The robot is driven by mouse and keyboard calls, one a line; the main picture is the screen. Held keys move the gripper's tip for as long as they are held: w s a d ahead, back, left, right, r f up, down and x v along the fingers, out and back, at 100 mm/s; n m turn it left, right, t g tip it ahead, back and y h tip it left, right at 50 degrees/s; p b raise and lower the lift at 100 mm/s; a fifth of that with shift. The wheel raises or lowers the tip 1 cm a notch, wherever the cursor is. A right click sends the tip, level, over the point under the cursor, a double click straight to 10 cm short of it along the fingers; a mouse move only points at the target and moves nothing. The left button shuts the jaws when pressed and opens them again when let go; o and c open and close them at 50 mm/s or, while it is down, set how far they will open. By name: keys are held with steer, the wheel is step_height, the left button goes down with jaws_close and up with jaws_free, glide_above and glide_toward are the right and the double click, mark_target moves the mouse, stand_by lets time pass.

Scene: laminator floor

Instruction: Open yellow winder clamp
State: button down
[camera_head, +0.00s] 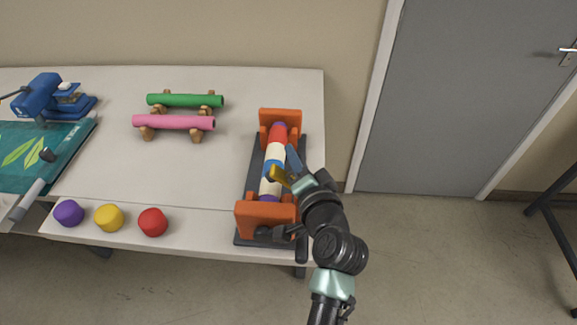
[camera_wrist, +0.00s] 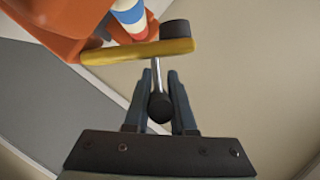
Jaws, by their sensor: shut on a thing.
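The yellow winder clamp (camera_head: 281,175) is a short yellow bar at the right side of the striped roll (camera_head: 273,157) on the orange winder (camera_head: 266,215). In the wrist view the yellow clamp (camera_wrist: 137,52) runs across the top, with a thin metal rod leading from it to a black ball knob (camera_wrist: 160,107). My gripper (camera_wrist: 160,95) is shut on this knob, one finger on each side. In the head view my gripper (camera_head: 293,167) is at the right of the roll, and the knob is hidden there. I cannot tell whether the clamp touches the roll.
Purple (camera_head: 69,213), yellow (camera_head: 109,217) and red (camera_head: 153,221) knobs line the table's front edge. Pink (camera_head: 174,122) and green (camera_head: 186,100) rolls rest on wooden cradles. A blue device (camera_head: 45,94) and a teal sheet (camera_head: 40,155) are at left.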

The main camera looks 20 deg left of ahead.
steer(key=shift+w+d+f+m+t+y+b, duration=0.1)
steer(key=shift+w+d+m+t+y+b, duration=0.2)
steer(key=shift+d+m+b, duration=0.5)
steer(key=shift+w+d+f+m+t+y+b, duration=0.1)
steer(key=shift+d+m+t+y+b, duration=0.25)
steer(key=shift+m+b, duration=0.8)
steer(key=shift+w+d+f+m+t+y+b, duration=0.15)
steer(key=shift+d+m+y+b, duration=0.3)
steer(key=shift+d+m+b, duration=0.5)
steer(key=shift+a+r, duration=0.1)
steer(key=shift+a, duration=0.05)
steer(key=c, duration=0.8)
jaws_free()
steer(key=shift+o, duration=0.2)
steer(key=b+v, duration=0.1)
steer(key=v, duration=1.2)
steer(key=shift+w, duration=0.1)
